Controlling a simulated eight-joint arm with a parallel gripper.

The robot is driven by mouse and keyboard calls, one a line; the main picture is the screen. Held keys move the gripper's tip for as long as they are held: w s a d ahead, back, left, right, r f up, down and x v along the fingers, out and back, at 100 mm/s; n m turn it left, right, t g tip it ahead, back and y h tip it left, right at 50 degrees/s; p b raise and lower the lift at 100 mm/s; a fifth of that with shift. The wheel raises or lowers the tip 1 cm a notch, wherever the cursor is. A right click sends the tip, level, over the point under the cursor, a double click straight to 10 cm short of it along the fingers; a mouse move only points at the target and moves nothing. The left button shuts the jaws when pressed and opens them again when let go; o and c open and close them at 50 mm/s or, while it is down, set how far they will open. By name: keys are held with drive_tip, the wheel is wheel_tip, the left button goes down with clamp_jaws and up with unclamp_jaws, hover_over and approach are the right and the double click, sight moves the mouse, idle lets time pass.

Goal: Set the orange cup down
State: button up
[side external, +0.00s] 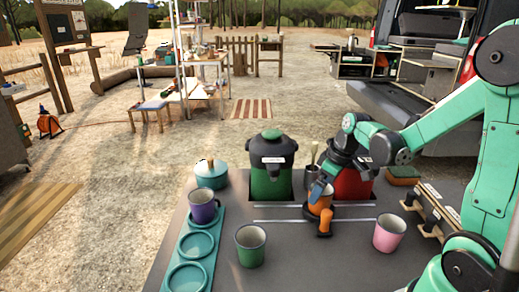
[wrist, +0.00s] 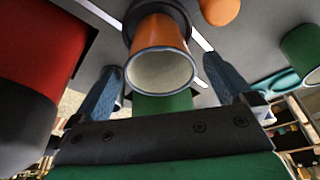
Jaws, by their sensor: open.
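The orange cup (side external: 320,199) stands at the middle of the grey table, in front of the red dispenser (side external: 358,184). In the wrist view the cup (wrist: 160,62) shows its pale open rim toward the camera, and its far end meets a dark round piece (wrist: 181,8). My gripper (side external: 318,188) is at the cup. Its two blue fingers are apart on either side of the cup in the wrist view (wrist: 163,80). I cannot tell whether either finger touches it. An orange knob-like piece (side external: 324,222) sits just in front of the cup.
A green dispenser (side external: 270,168) stands left of the cup. A green cup (side external: 250,246) and a pink cup (side external: 389,232) stand nearer the front. A purple cup (side external: 203,207) is on a teal tray (side external: 219,238) with round recesses. A teal pot (side external: 211,175) stands behind it.

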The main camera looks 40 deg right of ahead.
drive_tip(key=v, duration=0.8)
drive_tip(key=shift+s+r, duration=0.1)
drive_tip(key=shift+r, duration=0.1)
drive_tip(key=shift+a+r, duration=0.15)
drive_tip(key=shift+a, duration=0.1)
drive_tip(key=a+m+t, duration=0.1)
drive_tip(key=a+t, duration=0.3)
drive_tip(key=a, duration=0.9)
drive_tip(key=shift+a+f+m, duration=0.25)
drive_tip(key=shift+a+m, duration=0.05)
drive_tip(key=shift+a, duration=0.1)
